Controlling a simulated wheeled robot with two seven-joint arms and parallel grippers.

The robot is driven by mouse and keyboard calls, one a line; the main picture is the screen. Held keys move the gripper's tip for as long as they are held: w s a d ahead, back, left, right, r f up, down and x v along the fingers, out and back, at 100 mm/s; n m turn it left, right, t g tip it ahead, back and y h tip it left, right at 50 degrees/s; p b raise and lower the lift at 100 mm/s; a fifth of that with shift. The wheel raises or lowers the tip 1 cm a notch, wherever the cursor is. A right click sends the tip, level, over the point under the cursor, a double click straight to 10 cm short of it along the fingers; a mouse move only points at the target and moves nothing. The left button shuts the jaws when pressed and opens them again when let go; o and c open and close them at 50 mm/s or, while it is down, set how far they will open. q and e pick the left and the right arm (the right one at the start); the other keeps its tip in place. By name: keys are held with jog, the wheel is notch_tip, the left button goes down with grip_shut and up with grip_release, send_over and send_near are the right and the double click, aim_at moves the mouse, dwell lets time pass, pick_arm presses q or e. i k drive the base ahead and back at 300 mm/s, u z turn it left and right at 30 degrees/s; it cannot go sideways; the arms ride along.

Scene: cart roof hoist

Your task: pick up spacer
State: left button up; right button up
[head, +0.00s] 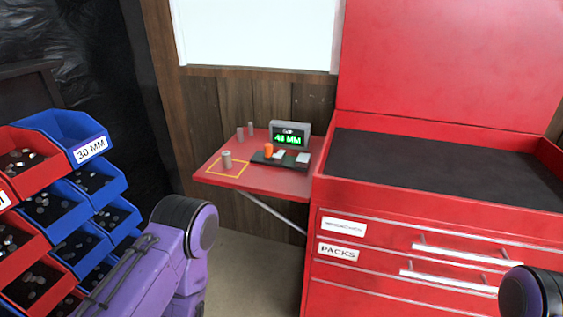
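A short grey cylinder, which looks like a spacer (227,160), stands upright at the front left of a red fold-out shelf (262,183), within a yellow outlined square (242,174). Two slimmer grey cylinders (239,134) stand at the shelf's back left. An orange cylinder (268,150) stands on a dark tray beside a display (290,136) with a green reading in MM. Purple arm parts of mine show at lower left and lower right. Neither gripper's fingers are in view.
Blue and red bins (62,205) of small metal parts fill the left, one labelled 30 MM. A red tool chest (430,230) with a dark top and drawers stands right of the shelf. Bare floor shows below the shelf, and a wooden wall with a window is behind.

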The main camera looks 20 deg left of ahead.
aim_at(226, 157)
jog(key=z, duration=3.05)
jog(key=k, duration=1.6)
jog(key=u, duration=0.55)
